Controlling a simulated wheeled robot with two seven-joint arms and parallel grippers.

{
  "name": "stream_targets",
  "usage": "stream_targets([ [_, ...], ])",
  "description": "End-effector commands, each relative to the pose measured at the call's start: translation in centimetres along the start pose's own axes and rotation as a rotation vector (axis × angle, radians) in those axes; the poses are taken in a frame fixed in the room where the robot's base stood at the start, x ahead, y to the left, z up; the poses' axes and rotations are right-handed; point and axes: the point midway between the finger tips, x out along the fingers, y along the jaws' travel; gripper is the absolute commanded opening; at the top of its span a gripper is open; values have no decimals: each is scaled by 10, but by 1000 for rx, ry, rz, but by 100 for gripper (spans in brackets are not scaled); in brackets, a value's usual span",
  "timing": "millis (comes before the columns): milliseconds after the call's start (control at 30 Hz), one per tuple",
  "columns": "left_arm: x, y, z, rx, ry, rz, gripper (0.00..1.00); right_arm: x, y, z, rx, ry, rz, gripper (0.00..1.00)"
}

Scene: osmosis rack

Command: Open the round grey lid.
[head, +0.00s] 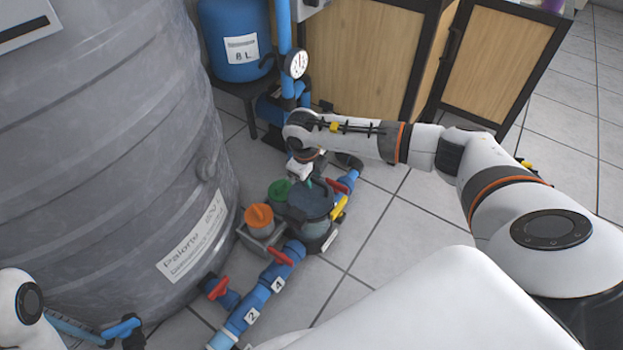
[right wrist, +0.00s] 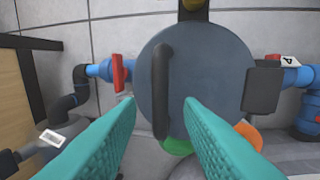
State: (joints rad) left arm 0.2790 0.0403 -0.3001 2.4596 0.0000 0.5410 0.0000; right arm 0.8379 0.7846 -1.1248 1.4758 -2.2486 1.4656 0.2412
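The round grey lid (right wrist: 215,70) fills the middle of the right wrist view, with a dark raised bar handle (right wrist: 160,90) across it. In the head view the lid (head: 318,203) sits on a grey housing among the blue pipes. My right gripper (right wrist: 159,103) is open. Its two teal fingers lie on either side of the handle's lower end in the picture, with gaps to it; I cannot tell how far above the lid they are. In the head view the wrist hides part of the lid. My left arm shows at the lower left edge; its gripper is out of view.
An orange cap (head: 259,216) and a green cap (head: 279,191) stand beside the lid. Red valve handles (head: 277,255) and blue pipes (head: 255,303) run in front. The large grey tank (head: 100,140) stands left.

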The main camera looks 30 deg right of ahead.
Motion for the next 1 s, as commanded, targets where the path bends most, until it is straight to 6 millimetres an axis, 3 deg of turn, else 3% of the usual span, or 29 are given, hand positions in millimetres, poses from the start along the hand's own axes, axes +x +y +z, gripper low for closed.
stream_targets([
  [267,2,0,0,1,-3,-2,36,1,0,0,0,0,0,33],
  [500,1,0,0,0,-3,-2,36,1,0,0,0,1,0,0],
  [1000,3,0,0,0,-5,-2,36,-4,3,-10,1,3,-1,0],
])
